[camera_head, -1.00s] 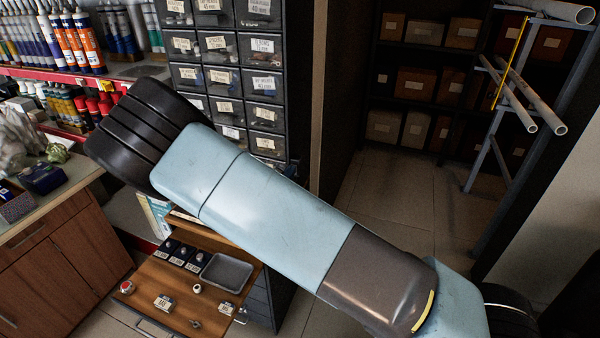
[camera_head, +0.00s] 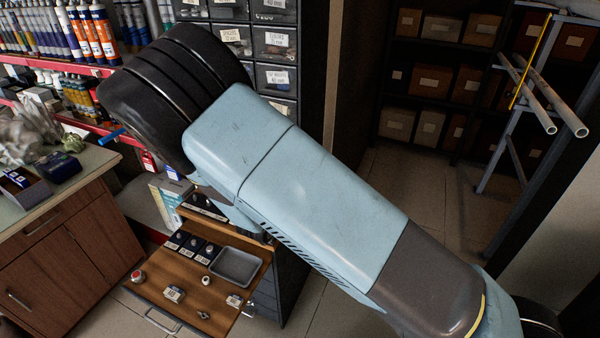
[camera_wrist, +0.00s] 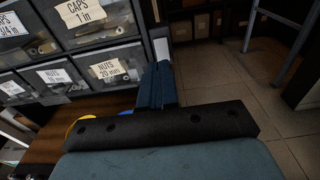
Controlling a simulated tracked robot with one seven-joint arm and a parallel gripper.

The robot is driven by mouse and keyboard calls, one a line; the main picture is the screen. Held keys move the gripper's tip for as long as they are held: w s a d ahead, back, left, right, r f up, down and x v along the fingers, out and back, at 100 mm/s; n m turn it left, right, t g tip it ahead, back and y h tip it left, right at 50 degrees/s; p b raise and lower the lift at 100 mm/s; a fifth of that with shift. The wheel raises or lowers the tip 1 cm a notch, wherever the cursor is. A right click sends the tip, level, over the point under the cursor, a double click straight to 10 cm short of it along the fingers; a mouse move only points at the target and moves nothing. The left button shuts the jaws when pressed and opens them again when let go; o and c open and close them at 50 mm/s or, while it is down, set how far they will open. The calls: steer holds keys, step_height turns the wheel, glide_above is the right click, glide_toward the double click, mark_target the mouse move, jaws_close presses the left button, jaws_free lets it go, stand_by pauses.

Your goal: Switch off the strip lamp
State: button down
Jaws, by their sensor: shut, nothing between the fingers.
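No strip lamp can be made out in either view. In the wrist view, a pale upright rectangular plate (camera_wrist: 162,48) stands just beyond my fingertips, beside the drawer cabinet; it may be a switch, but I cannot tell. My gripper (camera_wrist: 161,68) is shut and empty, its dark blue fingers pointing toward this plate. The fingertips overlap the plate's lower end in the picture; I cannot tell whether they touch it. In the head view my arm hides the gripper.
Labelled small-parts drawers (camera_wrist: 97,22) are close on the left in the wrist view. A wooden pull-out shelf (camera_head: 178,290) with a grey tray (camera_head: 236,267) lies below my arm. A pipe rack (camera_head: 510,120) stands right. Tiled floor (camera_head: 405,190) is clear between.

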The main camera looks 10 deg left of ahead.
steer(key=v, duration=0.7)
steer(key=shift+s, duration=0.15)
steer(key=d+r+m+g+h, duration=0.2)
steer(key=d+r+m+g, duration=0.55)
steer(key=d, duration=0.65)
steer(key=d+r+m+g+h, duration=0.2)
steer(key=d+r+m+g, duration=0.3)
steer(key=d+r+m, duration=0.55)
steer(key=s+d+r+m+y, duration=0.4)
steer(key=s+d+r+m, duration=0.2)
steer(key=s, duration=0.3)
steer(key=s+d+r+m+t+y, duration=0.1)
steer(key=s+d+r+m+y, duration=0.3)
steer(key=s+d+r+m, duration=0.3)
steer(key=shift+s+d+m, duration=0.45)
steer(key=shift+s+m, duration=0.55)
steer(key=shift+s, duration=0.65)
steer(key=shift+t, duration=0.25)
